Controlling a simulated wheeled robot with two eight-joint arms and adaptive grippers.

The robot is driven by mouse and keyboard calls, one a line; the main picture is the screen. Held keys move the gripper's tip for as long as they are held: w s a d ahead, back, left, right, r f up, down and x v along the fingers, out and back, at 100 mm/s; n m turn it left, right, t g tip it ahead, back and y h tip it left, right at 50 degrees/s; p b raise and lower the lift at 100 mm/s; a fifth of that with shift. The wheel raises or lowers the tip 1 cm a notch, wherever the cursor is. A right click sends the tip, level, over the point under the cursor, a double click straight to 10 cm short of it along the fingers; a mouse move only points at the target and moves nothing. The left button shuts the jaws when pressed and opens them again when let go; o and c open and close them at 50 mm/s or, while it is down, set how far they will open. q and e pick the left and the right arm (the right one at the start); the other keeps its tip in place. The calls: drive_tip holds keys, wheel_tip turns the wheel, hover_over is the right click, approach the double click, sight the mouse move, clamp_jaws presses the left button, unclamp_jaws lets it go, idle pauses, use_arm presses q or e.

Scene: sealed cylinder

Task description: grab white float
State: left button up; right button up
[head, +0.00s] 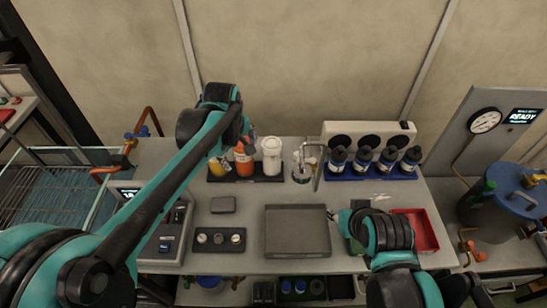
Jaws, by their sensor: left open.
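No object can be surely told as the white float. A white bottle-shaped object (271,154) stands in a dark rack at the back of the table, right of an orange bottle (243,160). A small black holder (206,246) with round light-coloured pieces lies nearer the front. My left gripper (248,134) is open, small in view and partly hidden by its own arm. It is above and beside the orange bottle, left of the white bottle, and looks empty. My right gripper (338,216) is near the grey tray's right side; its fingers are too small to read.
A grey tray (298,247) lies mid-table, with a red tray (424,232) to its right. Several dark bottles stand in a blue rack (372,174) at the back right. A metal stand (302,176) stands between the racks. A grey device (165,240) is at left.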

sight(272, 143)
use_arm(q)
drive_tip(key=w+d+f+n+g+p, duration=0.1)
drive_tip(key=w+d+f+n, duration=0.1)
drive_tip(key=w+d, duration=0.1)
drive_tip(key=w+d+f+n+g+p, duration=0.1)
drive_tip(key=w+d+f+n+p, duration=0.1)
drive_tip(key=w+d, duration=0.1)
drive_tip(key=w+d+f+n+p, duration=0.2)
drive_tip(key=w+d+n, duration=0.1)
drive_tip(key=w, duration=0.1)
drive_tip(key=shift+w+f+g, duration=0.15)
drive_tip(key=shift+w+g, duration=0.1)
drive_tip(key=shift+g, duration=0.15)
drive_tip(key=shift+d+f, duration=0.1)
drive_tip(key=shift+f, duration=0.2)
wheel_tip(272, 143, down, 3)
drive_tip(key=shift+w+d+r+n, duration=0.1)
drive_tip(key=shift+n, duration=0.2)
wheel_tip(272, 143, down, 5)
drive_tip(key=shift+w+f+b, duration=0.15)
drive_tip(key=shift+f+b, duration=0.05)
drive_tip(key=shift+b, duration=0.65)
drive_tip(key=shift+r, duration=0.1)
drive_tip(key=shift+c, duration=0.6)
clamp_jaws()
use_arm(e)
wheel_tip(272, 143, up, 5)
drive_tip(key=shift+s+a+f, duration=0.1)
drive_tip(key=shift+a, duration=0.05)
